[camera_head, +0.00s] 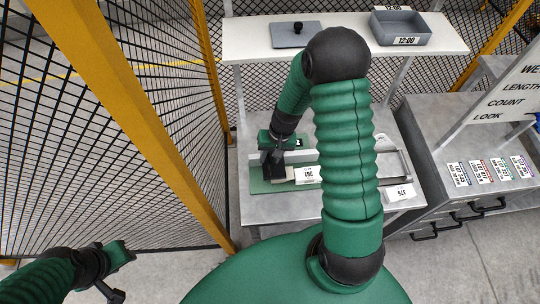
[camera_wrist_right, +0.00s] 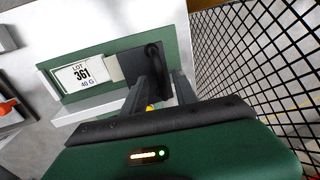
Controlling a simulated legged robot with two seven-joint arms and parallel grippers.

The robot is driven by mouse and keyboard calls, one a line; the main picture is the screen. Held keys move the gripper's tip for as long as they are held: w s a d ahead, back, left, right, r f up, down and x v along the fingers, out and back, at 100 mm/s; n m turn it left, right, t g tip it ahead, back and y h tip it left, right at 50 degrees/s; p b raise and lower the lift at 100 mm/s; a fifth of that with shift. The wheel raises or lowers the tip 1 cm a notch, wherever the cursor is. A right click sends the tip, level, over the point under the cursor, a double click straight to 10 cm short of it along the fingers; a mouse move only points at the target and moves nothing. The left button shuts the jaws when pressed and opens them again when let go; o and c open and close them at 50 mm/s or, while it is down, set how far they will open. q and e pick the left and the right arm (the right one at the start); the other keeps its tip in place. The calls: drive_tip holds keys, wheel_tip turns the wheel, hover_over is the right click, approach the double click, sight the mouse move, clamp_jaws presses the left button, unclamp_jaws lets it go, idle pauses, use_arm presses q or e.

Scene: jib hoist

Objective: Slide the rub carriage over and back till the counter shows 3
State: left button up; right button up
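The rub tester's green base plate (camera_head: 262,187) lies on the grey bench, and it also shows in the right wrist view (camera_wrist_right: 184,45). A dark carriage block with a black looped handle (camera_wrist_right: 153,54) sits at the right end of the white card labelled LOT 361 (camera_wrist_right: 82,74). My right gripper (camera_head: 274,170) is down at this handle, and its fingers (camera_wrist_right: 168,88) stand a narrow gap apart there. Whether they clamp it is unclear. My left gripper (camera_head: 112,273) hangs low at the left, away from the bench. I cannot make out a counter reading.
A shelf (camera_head: 250,42) behind holds a grey tray (camera_head: 400,27) labelled 12:00 and a flat plate with a black knob (camera_head: 297,27). A card labelled 375 (camera_head: 400,192) lies on the bench front. A cabinet with coloured cards (camera_head: 480,172) stands right. Mesh fencing (camera_head: 150,100) closes the left.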

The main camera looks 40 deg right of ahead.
clamp_jaws()
idle(1.4)
